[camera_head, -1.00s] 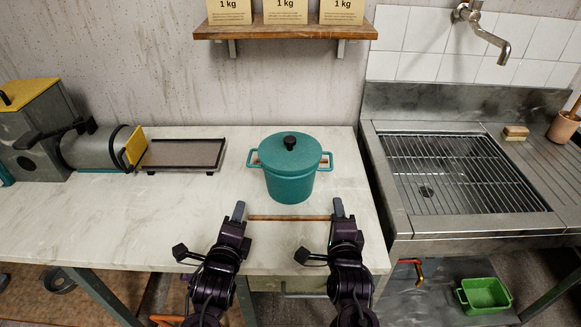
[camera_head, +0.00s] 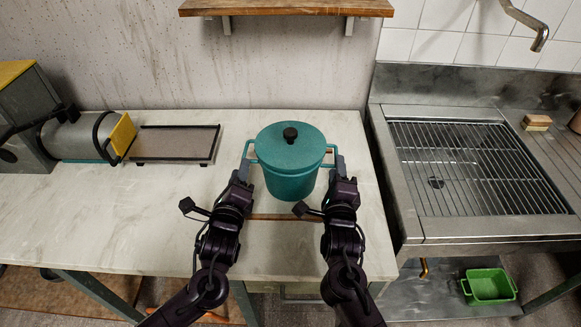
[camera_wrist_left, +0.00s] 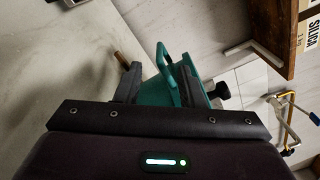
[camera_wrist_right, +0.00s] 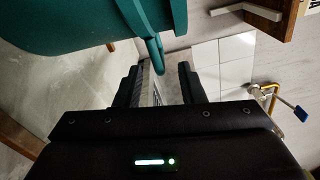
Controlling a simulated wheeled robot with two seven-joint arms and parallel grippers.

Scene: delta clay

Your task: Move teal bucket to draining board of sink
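The teal bucket (camera_head: 290,175), with a lid and a black knob, stands upright on the pale worktop. My left gripper (camera_head: 243,165) is at its left handle; in the left wrist view the teal handle (camera_wrist_left: 166,62) shows between the open fingers (camera_wrist_left: 160,85). My right gripper (camera_head: 338,165) is at the bucket's right side; in the right wrist view its fingers (camera_wrist_right: 160,85) are apart, with the end of the right handle (camera_wrist_right: 156,55) in front of the gap. The sink's draining board (camera_head: 545,145), a grooved metal surface, is at the far right, partly cut off.
The metal sink (camera_head: 408,225) with a wire rack (camera_head: 470,165) stands right of the worktop (camera_head: 110,215). A tap (camera_head: 530,25) hangs over it. A roller machine (camera_head: 85,140) with a flat tray is at left. A shelf (camera_head: 290,8) is above.

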